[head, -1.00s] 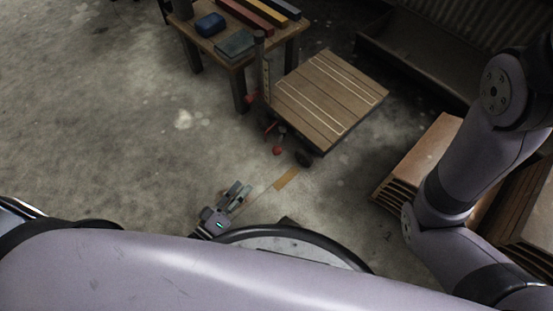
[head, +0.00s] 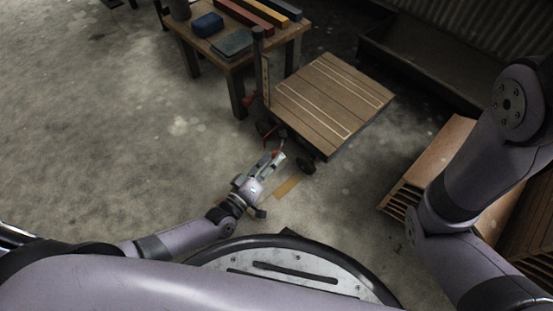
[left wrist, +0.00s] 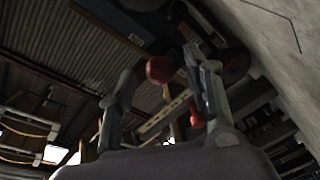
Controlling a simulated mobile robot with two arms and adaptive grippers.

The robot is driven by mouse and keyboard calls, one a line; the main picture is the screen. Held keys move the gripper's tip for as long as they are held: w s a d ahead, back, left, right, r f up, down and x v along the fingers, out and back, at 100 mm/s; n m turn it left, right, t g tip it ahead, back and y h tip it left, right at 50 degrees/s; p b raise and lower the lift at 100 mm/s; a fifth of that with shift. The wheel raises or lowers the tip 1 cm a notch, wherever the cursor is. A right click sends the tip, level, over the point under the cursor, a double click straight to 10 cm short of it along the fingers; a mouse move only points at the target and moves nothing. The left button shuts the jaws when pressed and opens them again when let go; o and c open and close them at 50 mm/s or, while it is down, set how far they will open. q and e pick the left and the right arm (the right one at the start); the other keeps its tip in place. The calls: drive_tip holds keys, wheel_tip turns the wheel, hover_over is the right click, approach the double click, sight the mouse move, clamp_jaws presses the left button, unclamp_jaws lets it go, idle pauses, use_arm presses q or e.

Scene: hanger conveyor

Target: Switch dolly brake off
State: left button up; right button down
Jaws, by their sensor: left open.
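The dolly (head: 325,105) has a slatted wooden deck with pale lines and an upright post at its left corner. A red part (head: 281,133) shows low at its near left corner, just beyond my left gripper (head: 273,159). My left gripper is open, reaching low over the floor toward that corner. In the left wrist view, a red ball knob (left wrist: 160,69) appears between the fingers, nearer the left one. A second red part (left wrist: 197,117) shows lower, by the right finger. Whether the fingers touch the knob cannot be told. My right gripper is out of view.
A wooden table (head: 240,62) with a blue box (head: 207,25) and coloured bars stands behind the dolly's left side. A slatted wooden crate (head: 432,170) is at the right. A yellow floor mark (head: 287,187) lies near the gripper. The floor at left is clear.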

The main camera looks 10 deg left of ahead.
sight(280, 149)
use_arm(q)
drive_tip(key=shift+b+x, duration=0.3)
drive_tip(key=shift+x, duration=0.9)
drive_tip(key=shift+c, duration=0.5)
clamp_jaws()
